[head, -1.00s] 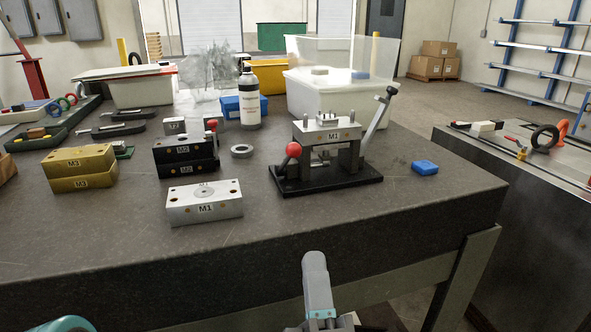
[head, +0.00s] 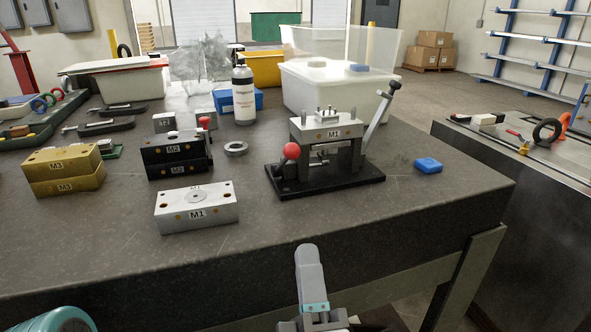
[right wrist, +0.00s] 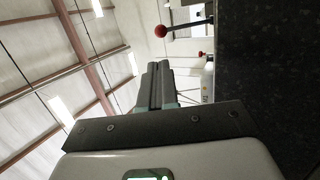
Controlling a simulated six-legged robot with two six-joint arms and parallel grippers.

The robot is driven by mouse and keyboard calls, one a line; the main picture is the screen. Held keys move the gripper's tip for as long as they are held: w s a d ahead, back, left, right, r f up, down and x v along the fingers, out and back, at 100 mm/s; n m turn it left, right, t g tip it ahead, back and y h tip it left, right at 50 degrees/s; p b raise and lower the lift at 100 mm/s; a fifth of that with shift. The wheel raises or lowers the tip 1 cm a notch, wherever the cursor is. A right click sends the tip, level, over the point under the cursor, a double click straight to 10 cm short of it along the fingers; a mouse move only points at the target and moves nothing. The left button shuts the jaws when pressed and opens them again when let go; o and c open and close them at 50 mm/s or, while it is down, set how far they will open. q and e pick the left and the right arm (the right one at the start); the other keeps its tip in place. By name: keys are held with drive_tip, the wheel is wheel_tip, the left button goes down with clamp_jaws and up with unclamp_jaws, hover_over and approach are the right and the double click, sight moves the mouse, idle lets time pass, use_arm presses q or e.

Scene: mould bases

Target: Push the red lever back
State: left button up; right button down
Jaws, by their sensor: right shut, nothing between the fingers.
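The red lever's ball knob (head: 292,151) is at the left front of a black-based clamp fixture (head: 330,181) on the dark table. A light metal block marked M1 (head: 327,127) sits on top of the fixture. My right gripper (head: 308,250) points toward the table from below its front edge, apart from the lever. Its fingers are together and empty; they also show in the right wrist view (right wrist: 156,68). That sideways view shows a red ball on a bar (right wrist: 160,31) and another red ball (right wrist: 201,54) beyond the fingers. My left gripper is out of view.
A silver M1 block (head: 197,208), black M2 blocks (head: 178,158) and brass M3 blocks (head: 64,170) stand left of the fixture. A metal ring (head: 236,149) lies between. A blue block (head: 428,165) lies to the right. The table's front edge lies between gripper and fixture.

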sight(293, 158)
drive_tip(key=p+x, duration=0.4)
drive_tip(key=x, duration=0.9)
drive_tip(key=shift+w+r, duration=0.15)
drive_tip(key=shift+w, duration=0.1)
